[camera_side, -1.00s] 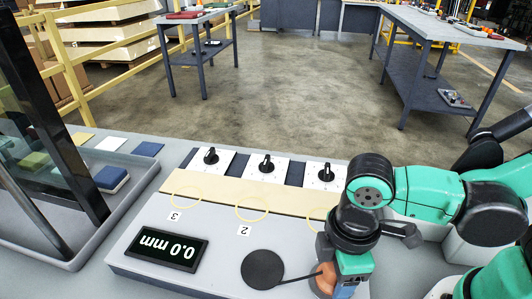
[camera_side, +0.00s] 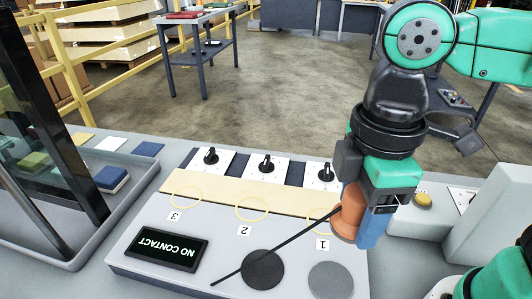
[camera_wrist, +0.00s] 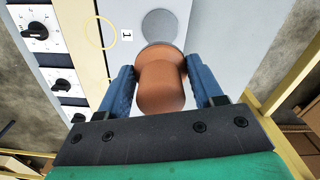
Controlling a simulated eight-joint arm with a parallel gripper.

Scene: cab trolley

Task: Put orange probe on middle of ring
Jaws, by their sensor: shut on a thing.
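The orange probe (camera_side: 346,220) is a rounded copper-orange body. My gripper (camera_side: 360,218) is shut on it and holds it above the grey panel. In the wrist view the probe (camera_wrist: 161,80) sits between my two blue fingers (camera_wrist: 162,72). A grey disc (camera_side: 331,280) lies clear below it; it also shows in the wrist view (camera_wrist: 160,25). Yellow ring outlines numbered 3 (camera_side: 171,196), 2 (camera_side: 252,221) and 1 lie left of the probe. Ring 1 is partly hidden by the probe and a thin black rod in the side view; it shows in the wrist view (camera_wrist: 86,30).
A black disc (camera_side: 263,271) lies left of the grey disc. The thin black rod (camera_side: 280,244) crosses above it. Several black knobs (camera_side: 266,164) stand behind the rings. The display (camera_side: 167,249) reads "NO CONTACT". A tray (camera_side: 75,262) is at left.

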